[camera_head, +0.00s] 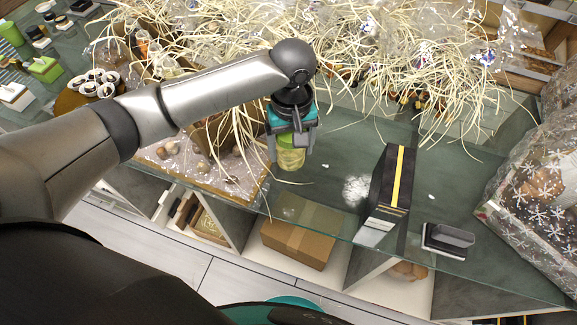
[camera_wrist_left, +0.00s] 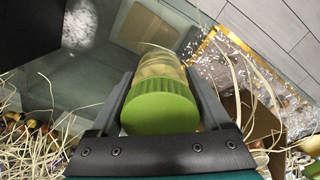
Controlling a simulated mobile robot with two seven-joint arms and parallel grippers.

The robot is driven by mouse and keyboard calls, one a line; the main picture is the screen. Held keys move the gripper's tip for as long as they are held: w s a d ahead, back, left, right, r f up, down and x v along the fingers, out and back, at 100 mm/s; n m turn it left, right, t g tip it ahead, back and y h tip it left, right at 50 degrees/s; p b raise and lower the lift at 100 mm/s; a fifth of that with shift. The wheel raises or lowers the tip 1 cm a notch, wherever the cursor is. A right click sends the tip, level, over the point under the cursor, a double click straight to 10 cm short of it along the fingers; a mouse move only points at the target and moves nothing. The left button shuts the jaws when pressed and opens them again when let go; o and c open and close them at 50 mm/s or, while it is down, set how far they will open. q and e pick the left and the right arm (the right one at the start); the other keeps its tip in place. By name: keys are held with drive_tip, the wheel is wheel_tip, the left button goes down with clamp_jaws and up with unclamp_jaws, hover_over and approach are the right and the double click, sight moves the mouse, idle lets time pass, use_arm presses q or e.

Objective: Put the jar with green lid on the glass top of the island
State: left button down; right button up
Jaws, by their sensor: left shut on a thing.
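The jar with the green lid (camera_head: 290,155) is in my left gripper (camera_head: 290,147), over the glass top of the island (camera_head: 330,170). In the left wrist view the jar's green lid (camera_wrist_left: 160,105) faces the camera, and the two fingers of the left gripper (camera_wrist_left: 165,100) are on either side of it. The jar is upright, and its contents look pale yellow-green. I cannot tell whether its bottom touches the glass. My right gripper is not in view.
A black box with a yellow stripe (camera_head: 390,185) stands right of the jar. A black stapler-like item (camera_head: 448,238) lies farther right. Straw strands (camera_head: 400,50) cover the back. A board with nuts (camera_head: 205,165) is left.

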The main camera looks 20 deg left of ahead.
sight(291, 160)
use_arm(q)
wheel_tip(291, 160, down, 5)
drive_tip(key=shift+r+b, duration=0.15)
drive_tip(key=shift+b, duration=0.3)
drive_tip(key=shift+f+b, duration=0.65)
drive_tip(key=shift+f, duration=1.65)
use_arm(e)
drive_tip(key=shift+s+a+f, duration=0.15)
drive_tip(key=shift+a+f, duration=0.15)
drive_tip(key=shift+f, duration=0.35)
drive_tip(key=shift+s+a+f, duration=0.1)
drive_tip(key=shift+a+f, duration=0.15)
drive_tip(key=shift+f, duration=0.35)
use_arm(q)
drive_tip(key=shift+c, duration=1.4)
unclamp_jaws()
drive_tip(key=shift+f, duration=0.1)
drive_tip(key=shift+o, duration=1.4)
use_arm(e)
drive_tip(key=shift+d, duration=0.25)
